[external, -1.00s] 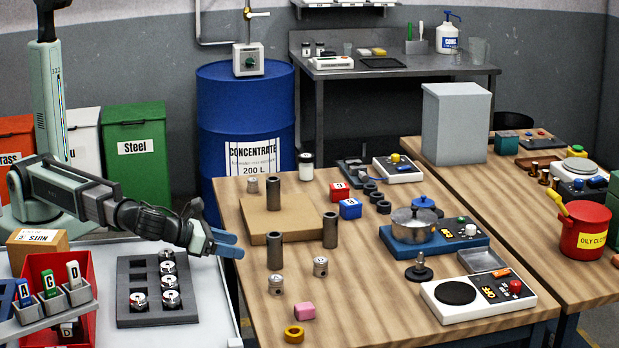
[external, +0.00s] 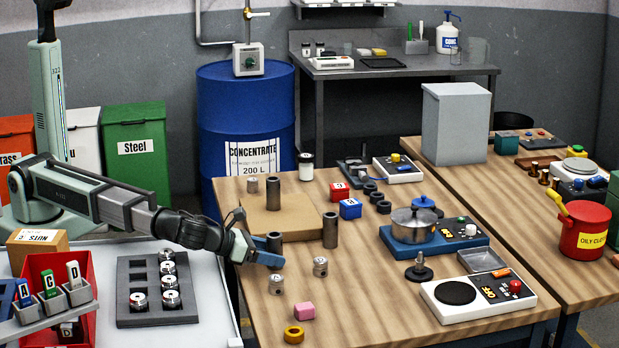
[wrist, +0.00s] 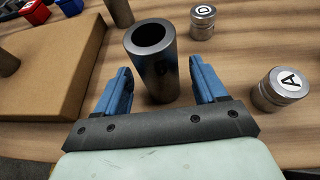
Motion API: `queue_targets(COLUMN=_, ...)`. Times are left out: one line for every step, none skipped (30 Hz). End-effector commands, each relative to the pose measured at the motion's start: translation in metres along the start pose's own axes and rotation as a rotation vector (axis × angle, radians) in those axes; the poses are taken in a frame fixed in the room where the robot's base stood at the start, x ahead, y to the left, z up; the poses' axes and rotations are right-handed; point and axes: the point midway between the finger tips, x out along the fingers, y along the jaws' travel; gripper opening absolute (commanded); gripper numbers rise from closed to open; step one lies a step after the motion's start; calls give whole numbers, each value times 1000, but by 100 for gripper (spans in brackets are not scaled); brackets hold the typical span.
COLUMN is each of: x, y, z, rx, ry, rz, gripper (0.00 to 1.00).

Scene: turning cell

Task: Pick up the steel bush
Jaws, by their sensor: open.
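Three dark grey hollow steel bushes stand upright. One bush (external: 274,240) is on the wooden table just at my gripper; in the wrist view it (wrist: 155,65) stands between and slightly beyond my two blue fingers. My gripper (wrist: 160,88) is open, with gaps on both sides of this bush; I cannot tell if it touches. In the external view my gripper (external: 266,250) partly covers the bush. A second bush (external: 330,230) stands to the right, and a third (external: 273,193) stands on the tan block.
Lettered metal cylinders (external: 276,284) and (external: 320,267) stand close by on the right. The tan block (external: 300,222) lies behind. A pot (external: 414,222) stands further right.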

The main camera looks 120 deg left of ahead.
Motion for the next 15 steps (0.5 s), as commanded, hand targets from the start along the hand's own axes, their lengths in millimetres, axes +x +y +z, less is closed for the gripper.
queue_targets(x=9, y=-2, z=2, rx=0, ry=1, rz=1, gripper=71)
queue_targets(x=14, y=-2, z=2, rx=0, ry=1, rz=1, gripper=71)
queue_targets(x=19, y=-2, z=2, rx=0, ry=1, rz=2, gripper=71)
queue_targets(x=23, y=-1, z=1, rx=0, ry=1, rz=2, gripper=71)
queue_targets(x=26, y=-1, z=1, rx=0, ry=1, rz=1, gripper=71)
queue_targets(x=29, y=-1, z=1, rx=1, ry=1, rz=0, gripper=71)
queue_targets(x=30, y=-1, z=1, rx=1, ry=0, rz=0, gripper=71)
queue_targets(x=31, y=-1, z=1, rx=1, ry=0, rz=-1, gripper=71)
queue_targets(x=31, y=-1, z=1, rx=1, ry=0, rz=-1, gripper=71)
queue_targets(x=31, y=-1, z=1, rx=1, ry=0, rz=-1, gripper=71)
queue_targets(x=31, y=-1, z=1, rx=1, ry=0, rz=-1, gripper=71)
queue_targets(x=31, y=-1, z=1, rx=1, ry=0, rz=-1, gripper=71)
queue_targets(x=31, y=-1, z=1, rx=1, ry=0, rz=-1, gripper=71)
queue_targets(x=30, y=-1, z=1, rx=1, ry=0, rz=-1, gripper=71)
queue_targets(x=30, y=-1, z=1, rx=1, ry=0, rz=-1, gripper=67)
